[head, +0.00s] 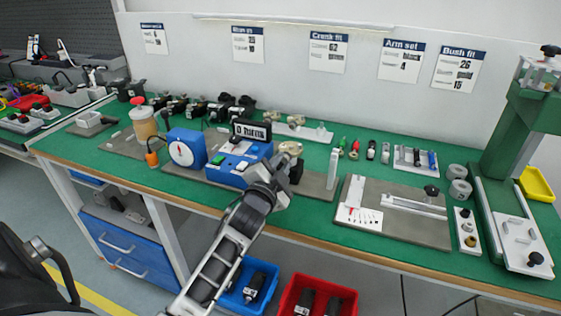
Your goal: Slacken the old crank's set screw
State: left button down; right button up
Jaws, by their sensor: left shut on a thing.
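My left gripper (279,176) reaches in from the bottom over the front edge of the bench. It is shut at the right end of a blue test unit (240,163) with a small dark display (251,130). What its jaws hold is mostly hidden and too small to name. A beige round part (290,148) and a dark block (296,170) show just behind and beside the gripper. I cannot tell which part is the old crank, and its set screw does not show. My right gripper is out of view.
A blue dial gauge (187,149) stands left of the unit. To the right lie a grey fixture plate (435,228), small screwdriver-like tools (342,143) and a green press (519,130). Blue (233,298) and red (289,293) bins sit below the bench edge.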

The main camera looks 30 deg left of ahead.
pick_arm(q)
jog(key=shift+r+n, duration=0.2)
jog(key=shift+n, duration=0.6)
jog(key=shift+p, duration=0.3)
jog(key=c, duration=1.3)
grip_release()
jog(key=shift+w+f, duration=0.1)
jog(key=shift+w, duration=0.05)
jog(key=v, duration=1.2)
